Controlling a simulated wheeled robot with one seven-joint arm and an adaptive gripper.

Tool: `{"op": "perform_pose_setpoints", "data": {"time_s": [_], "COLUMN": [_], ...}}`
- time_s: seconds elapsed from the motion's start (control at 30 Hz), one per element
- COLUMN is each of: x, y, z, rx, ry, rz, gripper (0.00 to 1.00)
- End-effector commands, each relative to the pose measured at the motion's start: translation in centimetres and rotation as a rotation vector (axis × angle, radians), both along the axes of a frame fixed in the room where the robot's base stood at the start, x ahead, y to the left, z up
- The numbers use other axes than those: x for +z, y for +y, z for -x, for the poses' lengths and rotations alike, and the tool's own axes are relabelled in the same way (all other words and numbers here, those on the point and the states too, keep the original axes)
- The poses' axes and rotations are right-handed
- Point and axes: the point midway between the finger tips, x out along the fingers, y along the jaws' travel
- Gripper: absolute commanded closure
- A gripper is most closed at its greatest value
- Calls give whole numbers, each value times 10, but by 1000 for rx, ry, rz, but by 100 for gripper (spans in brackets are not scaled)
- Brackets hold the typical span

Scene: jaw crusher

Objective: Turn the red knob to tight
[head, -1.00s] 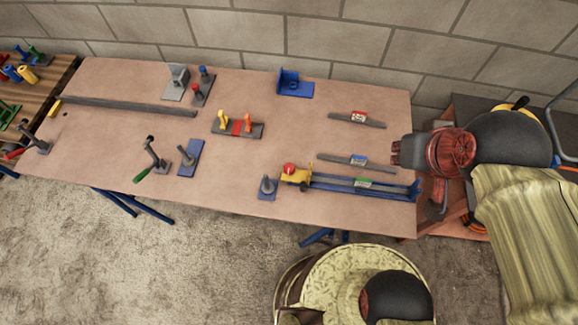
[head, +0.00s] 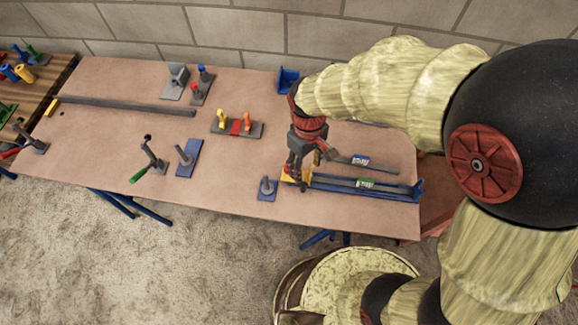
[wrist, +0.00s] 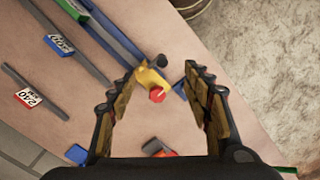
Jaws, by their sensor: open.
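The red knob (wrist: 157,95) shows in the wrist view on top of a yellow block (wrist: 149,80) at the end of a blue rail (wrist: 115,38). My gripper (wrist: 158,86) is open, its two fingers apart on either side of the knob in the picture; I cannot tell its height above it. In the head view my gripper (head: 299,178) points down over the yellow block (head: 286,178) and hides the knob. The blue rail (head: 402,194) runs right from there along the table's front.
The table's left middle has free room.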

Motion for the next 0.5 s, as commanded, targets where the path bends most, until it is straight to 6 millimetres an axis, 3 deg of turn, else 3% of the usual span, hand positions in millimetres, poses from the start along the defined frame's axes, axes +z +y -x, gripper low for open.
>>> {"op": "perform_pose_setpoints", "data": {"time_s": [0.1, 0.2, 0.33, 0.5], "x": [-40, -60, -54, -54], "y": [22, 37, 51, 54], "z": [-11, -31, -57, -63], "rx": [153, 290, 426, 534], "ry": [29, 16, -43, -63], "rz": [2, -16, -46, -57], "gripper": [50, 50, 50, 50]}}
